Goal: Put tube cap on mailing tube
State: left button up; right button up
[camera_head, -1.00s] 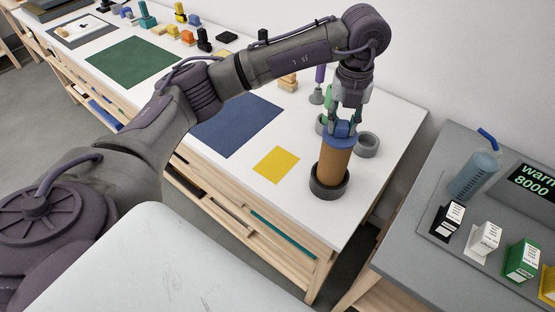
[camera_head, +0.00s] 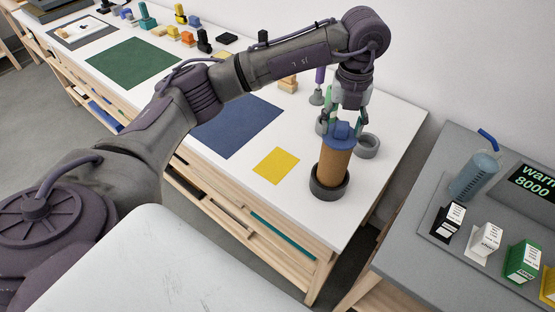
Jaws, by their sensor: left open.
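The brown mailing tube (camera_head: 334,166) stands upright in a dark ring holder (camera_head: 326,190) near the right end of the white table. The blue tube cap (camera_head: 341,134) sits on the tube's top end; I cannot tell how deeply it is seated. My left gripper (camera_head: 345,121) is open, pointing down just above the cap, with its fingers around the cap's upper part. Whether the fingers touch the cap is too small to tell. My right gripper is not in view.
A grey ring (camera_head: 367,146) lies right of the tube. A yellow square (camera_head: 276,164) and a blue mat (camera_head: 237,124) lie flat to the left. A purple-handled tool (camera_head: 319,79) stands behind. A grey table (camera_head: 408,250) with a bottle (camera_head: 474,177) and small boxes is at right.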

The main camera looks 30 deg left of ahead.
pick_arm(q)
jog(key=shift+r, duration=0.15)
jog(key=shift+r+p, duration=2.25)
jog(key=shift+r, duration=1.6)
notch_tip(320, 180, up, 12)
